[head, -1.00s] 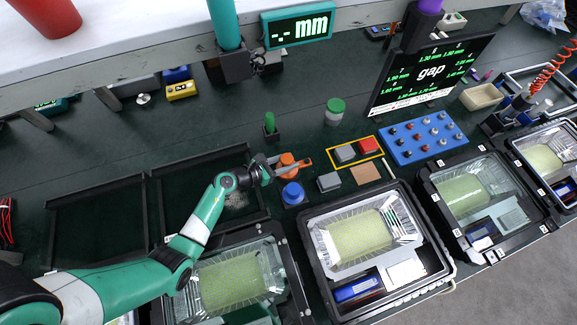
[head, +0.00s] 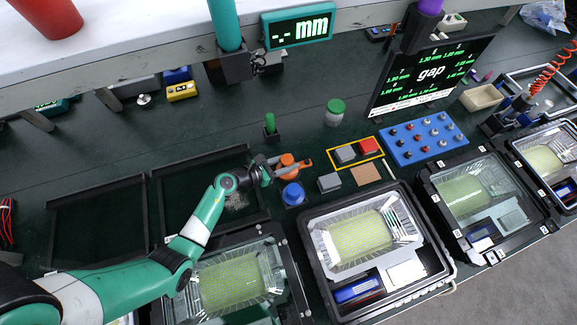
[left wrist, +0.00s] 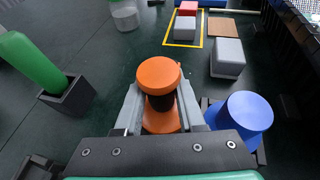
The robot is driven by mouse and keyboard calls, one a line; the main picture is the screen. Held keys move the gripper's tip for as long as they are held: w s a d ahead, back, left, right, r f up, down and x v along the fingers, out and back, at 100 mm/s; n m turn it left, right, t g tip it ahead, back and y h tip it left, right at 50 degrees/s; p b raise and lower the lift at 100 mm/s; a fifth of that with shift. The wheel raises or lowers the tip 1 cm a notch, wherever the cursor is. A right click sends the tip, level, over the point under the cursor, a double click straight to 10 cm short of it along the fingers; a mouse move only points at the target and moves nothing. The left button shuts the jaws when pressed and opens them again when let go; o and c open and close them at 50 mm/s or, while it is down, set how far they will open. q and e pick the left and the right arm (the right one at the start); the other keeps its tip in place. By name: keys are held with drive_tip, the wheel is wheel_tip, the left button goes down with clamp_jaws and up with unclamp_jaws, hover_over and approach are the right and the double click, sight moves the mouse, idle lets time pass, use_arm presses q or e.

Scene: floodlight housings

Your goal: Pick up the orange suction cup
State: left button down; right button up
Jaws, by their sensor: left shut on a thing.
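The orange suction cup (head: 288,161) stands upright on the dark bench, left of the middle. My left gripper (head: 285,166) reaches it from the left and is shut on it. In the left wrist view the cup (left wrist: 159,74) sits between the two grey fingers (left wrist: 160,103), with its round orange top above them and its orange base below. The dark middle part is partly hidden by the fingers. I cannot tell whether its base touches the bench. My right gripper is not in view.
A blue cup-shaped piece (head: 293,194) stands close in front of the orange one, near my right finger in the wrist view (left wrist: 245,113). A green handle in a black holder (head: 270,126) is behind. Grey block (head: 329,182) and open housing (head: 365,235) lie right.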

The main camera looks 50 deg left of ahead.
sight(287, 160)
use_arm(q)
drive_tip(key=shift+r, duration=0.1)
drive_tip(key=shift+r+p, duration=0.4)
drive_tip(key=shift+r, duration=0.1)
drive_tip(key=r+p, duration=0.3)
drive_tip(key=r, duration=0.1)
drive_tip(key=shift+s+d, duration=0.2)
drive_tip(key=shift+s, duration=0.15)
drive_tip(key=s+d+r+p, duration=0.7)
drive_tip(key=s+r, duration=0.1)
drive_tip(key=s, duration=0.3)
drive_tip(key=c, duration=1.1)
unclamp_jaws()
clamp_jaws()
